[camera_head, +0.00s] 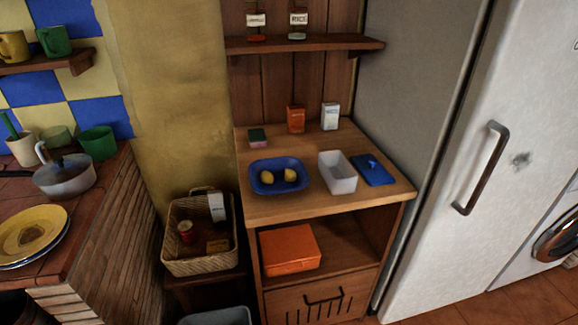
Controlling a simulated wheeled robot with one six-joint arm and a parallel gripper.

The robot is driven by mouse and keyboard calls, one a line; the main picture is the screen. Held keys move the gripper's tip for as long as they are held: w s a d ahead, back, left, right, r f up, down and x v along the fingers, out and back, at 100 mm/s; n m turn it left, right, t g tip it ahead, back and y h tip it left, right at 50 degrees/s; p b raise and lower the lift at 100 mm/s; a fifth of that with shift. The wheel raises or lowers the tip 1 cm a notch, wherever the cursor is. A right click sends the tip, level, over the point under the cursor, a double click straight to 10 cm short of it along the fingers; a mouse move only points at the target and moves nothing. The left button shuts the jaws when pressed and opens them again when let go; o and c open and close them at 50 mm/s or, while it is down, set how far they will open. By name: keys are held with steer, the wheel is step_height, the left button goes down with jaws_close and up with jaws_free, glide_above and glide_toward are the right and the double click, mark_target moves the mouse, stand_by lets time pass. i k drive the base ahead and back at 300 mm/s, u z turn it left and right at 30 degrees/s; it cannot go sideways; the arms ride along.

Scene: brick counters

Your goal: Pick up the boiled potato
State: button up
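Two small yellow, rounded items lie in a blue dish (256,188) on the wooden cabinet top. The left one (267,177) and the right one (290,175) look like potatoes, but they are too small to tell which is the boiled potato. They lie close together. My gripper is not in view.
A shelf (310,45) hangs above. A fridge (440,140) stands right, a basket (190,262) lower left.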

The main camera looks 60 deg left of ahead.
mark_target(290, 175)
steer(key=u, duration=0.45)
steer(key=i, duration=0.75)
steer(key=u, duration=1.35)
steer(key=i, duration=0.6)
steer(key=u, duration=0.45)
